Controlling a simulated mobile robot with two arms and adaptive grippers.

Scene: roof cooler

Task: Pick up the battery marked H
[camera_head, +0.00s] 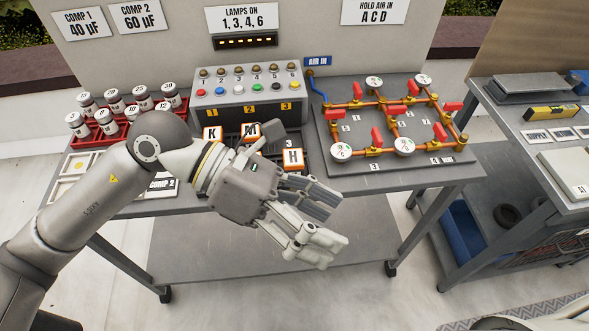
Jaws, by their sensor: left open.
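The battery marked H (293,158) is a white block with orange edges, sitting at the right of the battery row, below the number 3 of the grey control box. Batteries marked K (212,133) and M (250,130) are to its left, and my arm partly covers M. My left gripper (321,222) is open and empty, in front of and below the H battery in the picture, with its fingers pointing to the lower right. Its body reaches close to the lower left of H; I cannot tell the gap.
The control box (247,88) with lamps and buttons stands behind the batteries. A pipe board (385,125) with red valves and gauges lies to the right. Red racks of capacitors (120,105) stand at left. A second table (545,125) is at far right.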

